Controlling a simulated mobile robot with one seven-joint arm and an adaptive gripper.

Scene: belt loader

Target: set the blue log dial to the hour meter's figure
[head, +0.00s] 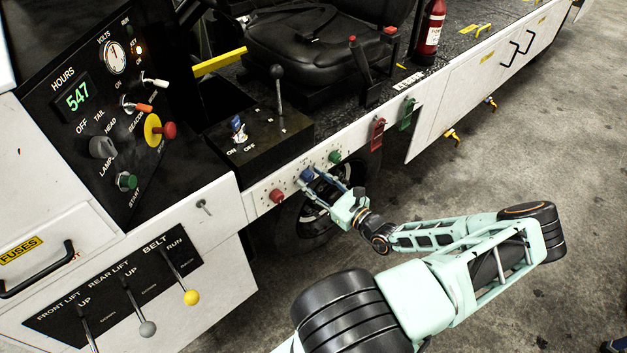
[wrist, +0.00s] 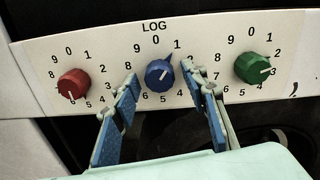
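The hour meter (head: 78,96) on the black panel reads 547 in green digits. The blue dial (wrist: 159,74) is the middle of three dials under the word LOG, with figures around it; it also shows in the head view (head: 307,174). My gripper (head: 318,182) reaches the dial strip from the front. In the wrist view its blue-padded fingers (wrist: 160,82) are open, one on each side of the blue dial, with visible gaps between them and the knob.
Red (head: 377,133) and green (head: 406,114) latches hang further right. Open floor lies in front.

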